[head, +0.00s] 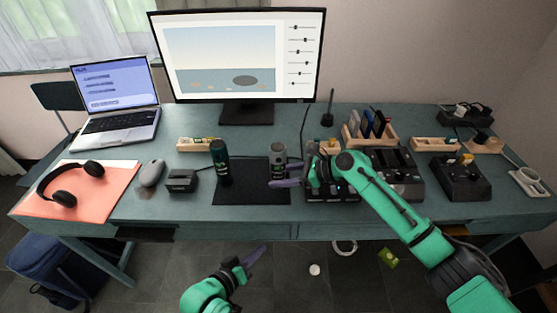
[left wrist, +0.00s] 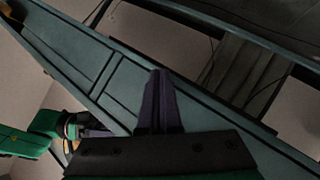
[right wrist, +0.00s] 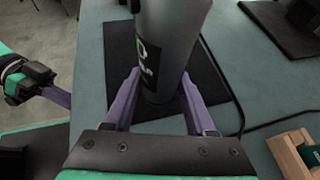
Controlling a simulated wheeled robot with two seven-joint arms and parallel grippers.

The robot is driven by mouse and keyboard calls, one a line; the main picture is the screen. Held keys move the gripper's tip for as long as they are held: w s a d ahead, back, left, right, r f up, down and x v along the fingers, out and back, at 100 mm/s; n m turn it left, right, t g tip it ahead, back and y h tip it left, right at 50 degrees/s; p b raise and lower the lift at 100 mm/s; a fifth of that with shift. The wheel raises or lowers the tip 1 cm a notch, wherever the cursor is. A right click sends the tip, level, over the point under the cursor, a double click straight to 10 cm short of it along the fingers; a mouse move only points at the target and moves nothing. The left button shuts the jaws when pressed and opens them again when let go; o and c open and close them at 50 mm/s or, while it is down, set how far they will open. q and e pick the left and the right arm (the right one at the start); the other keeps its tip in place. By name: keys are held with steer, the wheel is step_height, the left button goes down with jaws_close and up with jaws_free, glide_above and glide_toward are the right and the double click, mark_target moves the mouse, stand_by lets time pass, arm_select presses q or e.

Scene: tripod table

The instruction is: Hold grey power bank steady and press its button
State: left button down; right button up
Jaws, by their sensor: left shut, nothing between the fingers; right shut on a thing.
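The grey power bank (head: 278,161) is an upright cylinder on the dark mat, right of a dark green cylinder (head: 220,160). My right gripper (head: 280,183) is shut on its lower part. In the right wrist view the power bank (right wrist: 172,35) stands between the two purple fingers, with a dark label with green marks on its side. Its top is cut off there, and I cannot make out the button. My left gripper (head: 259,252) is shut and empty, low in front of the desk. Its fingers are together in the left wrist view (left wrist: 158,75).
The dark mat (head: 240,195) lies on the blue-green desk (head: 130,210). A small dark box (head: 181,181), a mouse (head: 152,172) and headphones (head: 70,185) are to the left. Trays and dark devices (head: 460,178) crowd the right. The desk's front edge lies between my left gripper and the power bank.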

mark_target(279, 160)
arm_select(q)
steer(key=d+r+t+h, duration=0.1)
steer(key=d+r+h, duration=0.1)
steer(key=r, duration=0.9)
steer(key=d+r+t+h, duration=0.2)
steer(key=d+r+h, duration=0.1)
steer(key=r, duration=0.9)
steer(key=shift+w+d+r+t, duration=0.15)
steer(key=shift+d+r+t, duration=0.15)
steer(key=shift+d, duration=0.15)
steer(key=w, duration=0.9)
steer(key=shift+a, duration=0.35)
steer(key=shift+w, duration=0.35)
